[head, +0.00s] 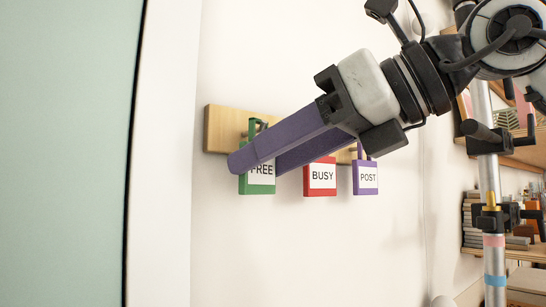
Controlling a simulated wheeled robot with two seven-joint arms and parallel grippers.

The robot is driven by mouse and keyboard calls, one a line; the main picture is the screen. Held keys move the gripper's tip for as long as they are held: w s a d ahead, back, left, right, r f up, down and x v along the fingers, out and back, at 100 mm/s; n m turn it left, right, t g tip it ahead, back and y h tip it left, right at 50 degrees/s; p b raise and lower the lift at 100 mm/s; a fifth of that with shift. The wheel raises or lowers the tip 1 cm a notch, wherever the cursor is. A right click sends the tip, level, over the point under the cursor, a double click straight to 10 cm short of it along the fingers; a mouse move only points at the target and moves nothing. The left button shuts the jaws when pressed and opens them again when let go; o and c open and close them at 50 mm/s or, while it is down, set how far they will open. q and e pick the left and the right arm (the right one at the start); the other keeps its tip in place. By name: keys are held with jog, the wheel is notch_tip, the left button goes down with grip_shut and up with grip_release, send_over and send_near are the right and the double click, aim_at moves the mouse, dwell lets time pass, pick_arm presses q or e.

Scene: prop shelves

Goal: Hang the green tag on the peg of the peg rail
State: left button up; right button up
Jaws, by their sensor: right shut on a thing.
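The green tag (257,186), lettered FREE, is upright in front of the left part of the wooden peg rail (218,128). My right gripper (258,164) reaches in from the upper right and is shut on the green tag; its near purple finger covers part of the tag's front. The tag's green loop (250,127) shows above the finger, beside a small dark peg (263,126). I cannot tell whether the loop is around the peg. My left gripper is not in view.
A red tag (320,178) lettered BUSY and a purple tag (366,180) lettered POST hang to the right, below the rail. Shelves with books (474,222) stand at the far right. A pale green panel (65,150) fills the left side. The wall below the tags is clear.

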jog(key=o, duration=1)
